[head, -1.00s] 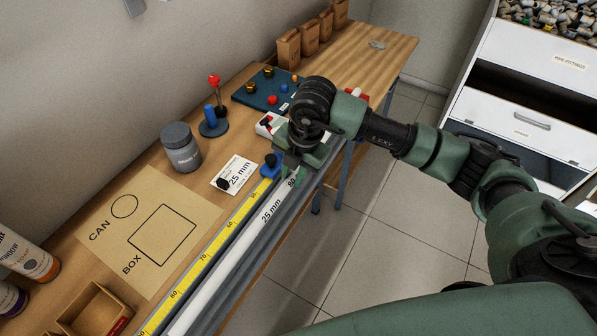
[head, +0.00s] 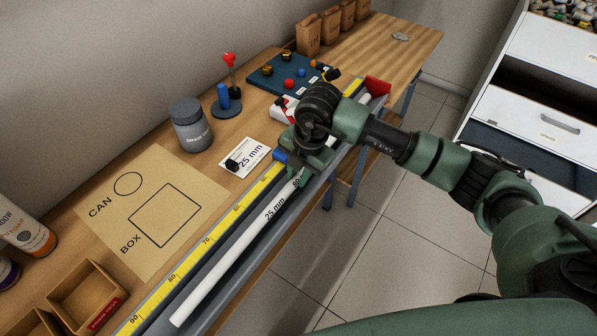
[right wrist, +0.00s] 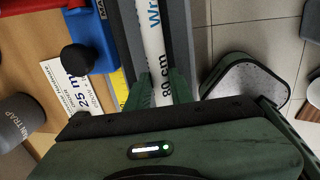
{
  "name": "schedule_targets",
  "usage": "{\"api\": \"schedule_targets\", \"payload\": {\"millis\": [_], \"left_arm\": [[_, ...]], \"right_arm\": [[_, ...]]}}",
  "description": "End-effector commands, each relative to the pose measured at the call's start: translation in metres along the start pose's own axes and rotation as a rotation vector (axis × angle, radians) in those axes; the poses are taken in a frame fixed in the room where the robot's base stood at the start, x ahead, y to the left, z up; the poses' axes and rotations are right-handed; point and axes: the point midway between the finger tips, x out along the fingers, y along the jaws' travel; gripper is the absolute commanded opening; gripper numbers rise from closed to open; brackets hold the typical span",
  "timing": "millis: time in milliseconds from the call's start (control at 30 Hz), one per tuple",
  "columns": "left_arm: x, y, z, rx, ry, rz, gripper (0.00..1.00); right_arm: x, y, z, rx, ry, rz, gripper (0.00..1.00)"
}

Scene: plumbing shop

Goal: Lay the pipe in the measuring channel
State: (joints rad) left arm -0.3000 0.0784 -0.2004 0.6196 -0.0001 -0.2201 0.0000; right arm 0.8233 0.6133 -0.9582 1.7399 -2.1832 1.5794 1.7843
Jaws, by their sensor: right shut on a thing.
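The white pipe (head: 225,270), marked "25 mm", lies lengthwise along the grey measuring channel (head: 150,318), which has a yellow scale on its left side. In the head view its near end shows at the bottom. In the right wrist view the pipe (right wrist: 153,45) runs between the channel's dark grey walls (right wrist: 182,40). I cannot tell whether it touches the channel floor. My right gripper (head: 298,178) is shut on the pipe near the "80 cm" mark, one finger on each side in the right wrist view (right wrist: 158,90). My left gripper is out of view.
A blue block (head: 279,156) sits beside the scale near my right gripper. A label card (head: 247,157), a grey jar (head: 191,125) and a marked mat (head: 200,190) lie left of the channel. A small wooden box (head: 87,297) stands at the near left.

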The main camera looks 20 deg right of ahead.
Motion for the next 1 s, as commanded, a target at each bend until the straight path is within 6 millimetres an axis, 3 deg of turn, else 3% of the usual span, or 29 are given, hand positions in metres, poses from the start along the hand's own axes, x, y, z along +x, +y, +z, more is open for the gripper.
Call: {"api": "schedule_targets", "payload": {"millis": [400, 433, 500, 533, 867, 1000], "left_arm": [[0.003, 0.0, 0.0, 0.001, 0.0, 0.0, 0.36], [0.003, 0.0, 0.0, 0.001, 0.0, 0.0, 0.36], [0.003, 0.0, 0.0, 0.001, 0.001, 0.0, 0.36], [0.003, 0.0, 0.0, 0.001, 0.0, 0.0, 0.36], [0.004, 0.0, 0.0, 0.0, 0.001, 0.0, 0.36], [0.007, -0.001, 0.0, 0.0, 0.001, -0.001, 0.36]], "right_arm": [[0.004, 0.0, 0.0, 0.0, 0.0, 0.001, 0.0], [0.004, 0.0, 0.0, 0.0, 0.0, 0.001, 0.25], [0.004, -0.001, 0.0, 0.0, 0.0, 0.001, 0.44], [0.004, -0.001, 0.0, 0.0, 0.0, 0.001, 0.47], [0.003, -0.001, 0.0, 0.0, 0.0, 0.0, 0.47], [-0.011, 0.0, 0.001, 0.001, -0.002, 0.003, 0.47]]}}
